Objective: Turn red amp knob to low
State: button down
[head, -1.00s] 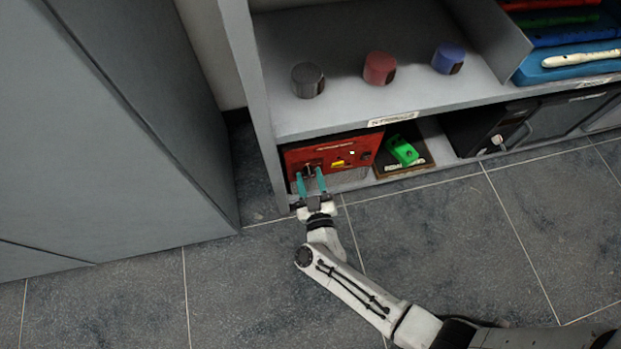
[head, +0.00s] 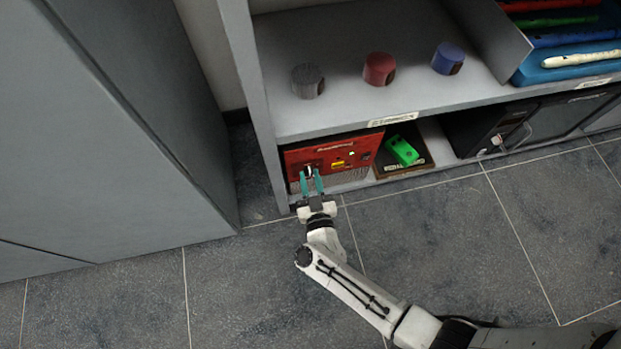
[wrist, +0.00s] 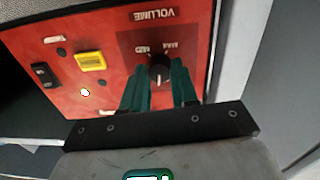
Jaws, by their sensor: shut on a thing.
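The red amp (head: 360,153) stands in the lower left bay of the shelf. It fills much of the wrist view (wrist: 112,82), where the "VOLUME" lettering appears upside down. Its dark round knob (wrist: 159,66) sits under that lettering, beside labels that seem to read "MID" and "MAX". A pale mark on the knob points down in the wrist view. My gripper (head: 311,174) reaches the amp's front from the floor side. Its teal fingers (wrist: 160,76) are shut on the knob, one on each side, partly hiding the panel around it.
A green pedal (head: 402,150) on a dark board is right of the amp. A yellow part (wrist: 90,61) and a black switch (wrist: 44,75) are on the amp's panel. Open floor lies in front.

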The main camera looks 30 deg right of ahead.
jog(key=m, duration=1.1)
jog(key=shift+m+b, duration=0.3)
jog(key=shift+b, duration=0.1)
dwell(0.4)
jog(key=c, duration=0.9)
grip_release()
jog(key=shift+o, duration=0.2)
jog(key=p+v, duration=0.2)
jog(key=v, duration=0.8)
jog(key=shift+s+r, duration=0.25)
jog(key=shift+s, duration=0.2)
